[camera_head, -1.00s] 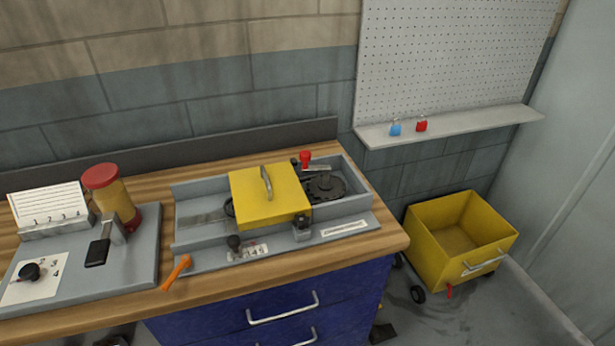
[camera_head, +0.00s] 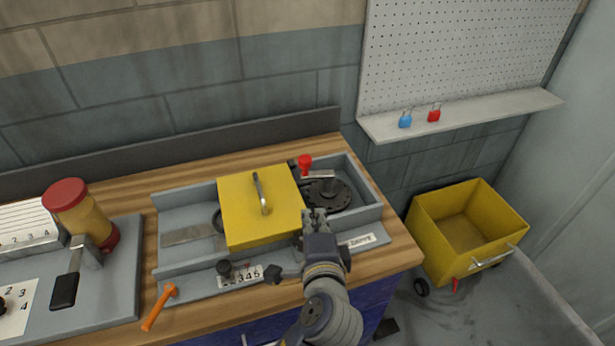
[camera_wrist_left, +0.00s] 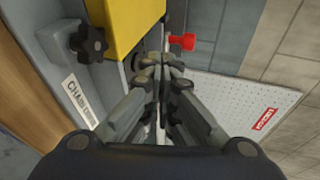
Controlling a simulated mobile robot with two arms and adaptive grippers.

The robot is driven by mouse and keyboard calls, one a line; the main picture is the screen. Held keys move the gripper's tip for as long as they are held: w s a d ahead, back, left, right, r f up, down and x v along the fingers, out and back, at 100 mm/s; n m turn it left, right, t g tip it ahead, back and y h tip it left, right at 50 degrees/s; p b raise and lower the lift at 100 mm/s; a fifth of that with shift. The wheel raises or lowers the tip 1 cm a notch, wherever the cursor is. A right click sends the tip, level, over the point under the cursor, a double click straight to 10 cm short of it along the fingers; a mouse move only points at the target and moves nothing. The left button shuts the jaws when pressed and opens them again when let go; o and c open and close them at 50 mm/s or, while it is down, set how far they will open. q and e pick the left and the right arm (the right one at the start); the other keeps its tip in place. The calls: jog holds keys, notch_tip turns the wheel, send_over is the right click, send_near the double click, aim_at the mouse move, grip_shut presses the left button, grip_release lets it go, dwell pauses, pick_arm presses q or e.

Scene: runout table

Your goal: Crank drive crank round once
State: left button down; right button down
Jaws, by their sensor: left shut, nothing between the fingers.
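The crank has a red knob (camera_head: 305,160) above the dark round drive wheel (camera_head: 340,195), at the right end of the grey tray-like housing (camera_head: 185,215). The red knob also shows in the left wrist view (camera_wrist_left: 183,41), just beyond my fingertips. My left gripper (camera_head: 314,214) is shut and empty, over the front of the housing near the right edge of the yellow cover (camera_head: 240,205). It appears apart from the red knob. The gripper also shows shut in the left wrist view (camera_wrist_left: 162,62). My gripper and arm hide part of the housing's front. My right gripper is out of view.
A black star knob (camera_wrist_left: 88,43) is on the housing front. An orange tool (camera_head: 160,306) lies at the table's front edge. A board with a red-capped jar (camera_head: 80,210) is at left. A yellow cart (camera_head: 465,235) stands right.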

pick_arm(q)
jog(key=p, duration=0.3)
send_near(307, 178)
jog(key=x, duration=0.4)
jog(key=shift+w+f, duration=0.2)
jog(key=shift+w, duration=0.05)
jog(key=shift+x, duration=1.1)
jog(key=shift+r, duration=0.1)
